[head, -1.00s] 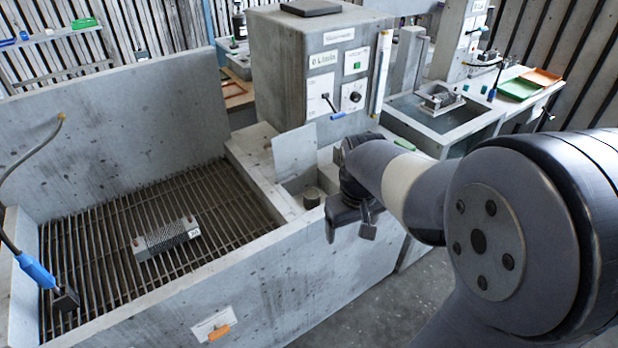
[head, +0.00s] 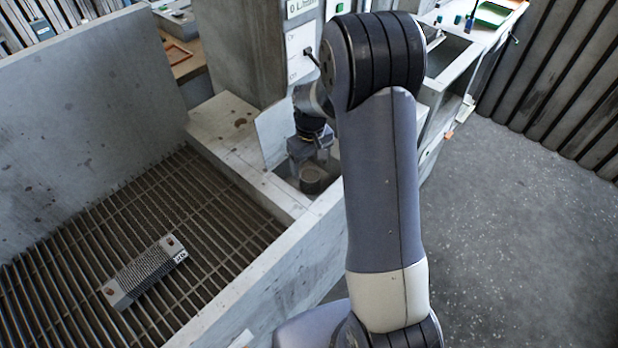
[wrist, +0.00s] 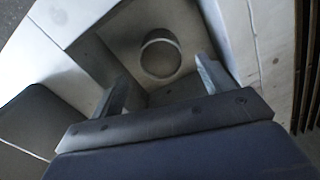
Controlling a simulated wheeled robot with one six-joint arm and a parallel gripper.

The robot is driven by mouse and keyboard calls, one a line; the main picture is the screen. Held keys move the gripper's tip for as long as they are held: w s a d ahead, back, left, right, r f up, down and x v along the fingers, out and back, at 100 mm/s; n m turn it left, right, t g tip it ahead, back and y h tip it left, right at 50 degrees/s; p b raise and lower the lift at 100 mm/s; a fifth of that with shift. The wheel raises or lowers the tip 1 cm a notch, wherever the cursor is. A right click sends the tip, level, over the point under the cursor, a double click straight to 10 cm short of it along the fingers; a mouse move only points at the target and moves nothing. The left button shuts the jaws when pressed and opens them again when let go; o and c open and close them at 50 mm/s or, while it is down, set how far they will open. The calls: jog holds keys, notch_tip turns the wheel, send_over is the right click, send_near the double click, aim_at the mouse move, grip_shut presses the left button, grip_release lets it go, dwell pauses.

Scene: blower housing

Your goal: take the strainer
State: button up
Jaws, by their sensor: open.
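A short round grey cup, which looks like the strainer (head: 312,181), stands in a small square well in the concrete ledge beside the grated basin. In the wrist view, the strainer (wrist: 160,58) shows as a round shape with a pale rim on the well floor. My gripper (head: 310,160) points down into the well, above and close to the strainer. In the wrist view, the two fingers of my gripper (wrist: 162,85) are apart with nothing between them, and the strainer lies beyond their tips. I cannot tell the exact gap.
A thin upright plate (head: 273,131) stands at the well's left edge, close to my gripper. A concrete cabinet (head: 240,50) rises behind. A finned grey block (head: 146,272) lies on the basin's grating (head: 60,310). The floor (head: 520,220) at right is clear.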

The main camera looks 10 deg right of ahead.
aim_at(309, 173)
jog(key=shift+a+f+p, duration=0.1)
jog(key=shift+f+p, duration=0.65)
jog(key=shift+f, duration=2.5)
jog(key=c, duration=1.1)
notch_tip(309, 173, up, 10)
jog(key=shift+r+b, duration=0.1)
jog(key=shift+b, duration=0.65)
